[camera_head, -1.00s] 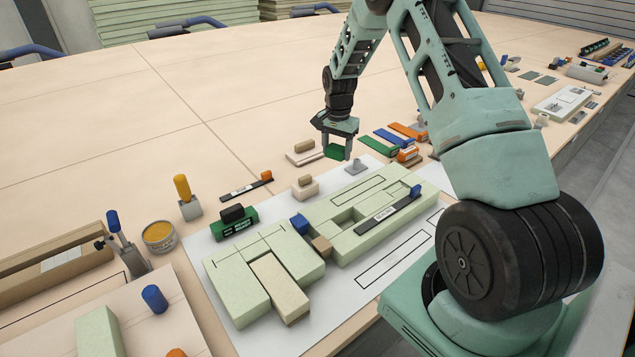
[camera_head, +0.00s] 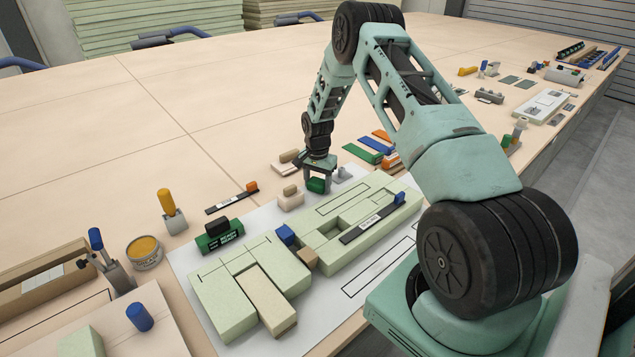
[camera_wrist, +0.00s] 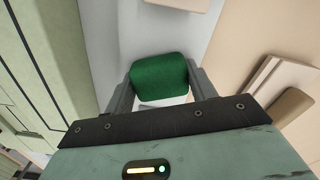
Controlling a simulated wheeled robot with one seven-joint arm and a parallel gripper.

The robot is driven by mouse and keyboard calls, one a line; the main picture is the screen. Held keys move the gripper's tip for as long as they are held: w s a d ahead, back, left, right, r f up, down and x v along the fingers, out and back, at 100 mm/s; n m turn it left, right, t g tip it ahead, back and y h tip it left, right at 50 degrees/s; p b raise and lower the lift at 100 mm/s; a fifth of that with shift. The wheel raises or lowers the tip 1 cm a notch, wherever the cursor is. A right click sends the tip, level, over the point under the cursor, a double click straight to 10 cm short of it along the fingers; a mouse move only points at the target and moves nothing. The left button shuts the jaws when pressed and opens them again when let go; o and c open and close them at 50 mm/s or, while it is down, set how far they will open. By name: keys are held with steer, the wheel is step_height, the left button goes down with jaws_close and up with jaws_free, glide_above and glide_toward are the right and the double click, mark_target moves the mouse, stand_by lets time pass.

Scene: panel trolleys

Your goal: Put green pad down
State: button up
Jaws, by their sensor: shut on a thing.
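The green pad (camera_wrist: 158,78) is a small rounded block held between the two fingers of my gripper (camera_wrist: 161,92) in the wrist view. In the head view, my gripper (camera_head: 317,189) points down with the green pad (camera_head: 316,185) between its fingers. It is over the far part of the white sheet (camera_head: 185,262), behind the pale green panel (camera_head: 322,228). Whether the pad touches the sheet cannot be told.
A beige block with a wooden knob (camera_head: 291,198) stands just left of my gripper. A grey knobbed piece (camera_head: 343,174) and coloured strips (camera_head: 366,151) lie behind and right. A dark green block (camera_head: 218,237) is further left. The back of the table is clear.

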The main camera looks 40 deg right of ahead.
mark_target(318, 181)
steer(key=shift+f, duration=0.1)
steer(key=o, duration=1)
steer(key=shift+f, duration=0.1)
step_height(318, 181, up, 12)
steer(key=b, duration=0.1)
steer(key=s+a+r+n, duration=0.2)
steer(key=a+r+n, duration=0.15)
steer(key=a, duration=0.65)
steer(key=s+a+r+n+y, duration=0.1)
steer(key=s+a+r+n, duration=0.25)
steer(key=a, duration=0.55)
steer(key=s+a+r+n, duration=0.2)
steer(key=a+r, duration=0.2)
steer(key=a, duration=0.6)
steer(key=s+a+r+n, duration=0.3)
steer(key=s+a+n, duration=0.3)
steer(key=s+a, duration=0.45)
steer(key=s+n, duration=0.2)
steer(key=s, duration=0.3)
steer(key=s+a+n, duration=0.1)
steer(key=s+n, duration=0.1)
steer(key=s, duration=0.4)
steer(key=s+a+n, duration=0.1)
steer(key=s+n, duration=0.1)
steer(key=s, duration=0.4)
steer(key=shift+a+f+n, duration=0.1)
steer(key=shift+a+n, duration=0.1)
steer(key=shift+n, duration=0.2)
